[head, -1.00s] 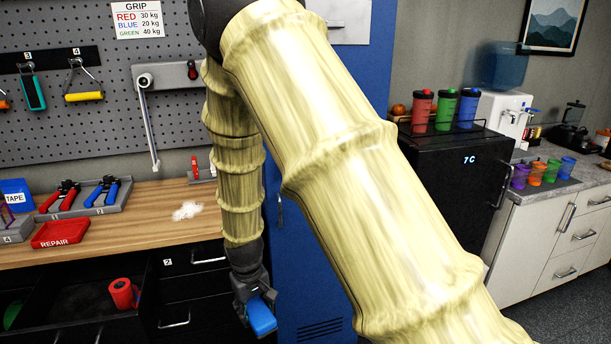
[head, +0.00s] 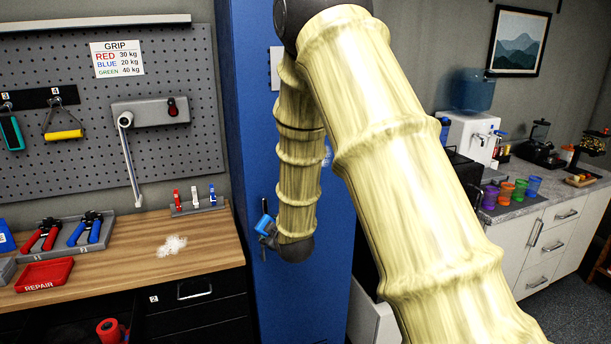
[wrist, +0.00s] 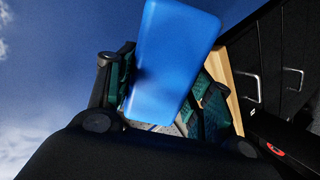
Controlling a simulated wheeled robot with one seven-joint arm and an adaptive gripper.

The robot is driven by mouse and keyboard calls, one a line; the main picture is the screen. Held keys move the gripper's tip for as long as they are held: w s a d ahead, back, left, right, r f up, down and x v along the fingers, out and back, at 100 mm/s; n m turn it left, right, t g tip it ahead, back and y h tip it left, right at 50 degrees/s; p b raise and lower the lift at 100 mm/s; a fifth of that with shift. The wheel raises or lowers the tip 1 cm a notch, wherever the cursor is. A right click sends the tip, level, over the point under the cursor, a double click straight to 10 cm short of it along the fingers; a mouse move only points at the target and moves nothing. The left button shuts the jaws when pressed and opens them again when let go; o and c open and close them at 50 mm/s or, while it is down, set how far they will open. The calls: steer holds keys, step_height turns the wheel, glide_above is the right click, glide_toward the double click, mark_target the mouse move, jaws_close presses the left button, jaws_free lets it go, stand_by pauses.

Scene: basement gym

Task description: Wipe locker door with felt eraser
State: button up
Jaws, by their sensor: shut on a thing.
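The blue locker door (head: 335,260) stands upright in the middle of the head view, partly hidden behind my arm. A pale smudge (head: 328,156) shows on it just right of my forearm. My gripper (head: 265,230) is in front of the door's lower left part, shut on the blue felt eraser (head: 264,218). In the wrist view the eraser (wrist: 172,60) sits between the two fingers of my gripper (wrist: 165,95). Whitish patches (wrist: 15,115) show on the blue surface at left there. I cannot tell whether the eraser touches the door.
A wooden workbench (head: 205,250) with pliers, a red REPAIR tray (head: 44,276) and a white powdery patch (head: 171,245) is left of the locker. A drawer holding a red roll (head: 110,331) is open. A counter with cups (head: 520,188) stands at right.

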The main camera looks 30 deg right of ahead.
steer(key=s+d+r+t+h+p, duration=0.1)
steer(key=d+r+t+p, duration=0.4)
steer(key=d+r, duration=0.7)
steer(key=shift+w+a+r, duration=0.1)
steer(key=shift+w+r, duration=0.25)
steer(key=shift+w, duration=0.55)
steer(key=shift+w+d+r, duration=0.1)
steer(key=shift+w+r, duration=0.2)
steer(key=shift+w, duration=0.6)
steer(key=shift+w+a+r, duration=0.1)
steer(key=shift+w+r, duration=0.25)
steer(key=shift+w, duration=0.55)
steer(key=shift+b+x, duration=0.3)
steer(key=shift+x, duration=0.65)
steer(key=shift+s+d+b, duration=0.65)
steer(key=shift+s+d, duration=0.75)
steer(key=shift+d, duration=4.45)
steer(key=w+a+r+b, duration=0.1)
steer(key=w+a+b, duration=0.1)
steer(key=a, duration=0.6)
steer(key=shift+r, duration=0.4)
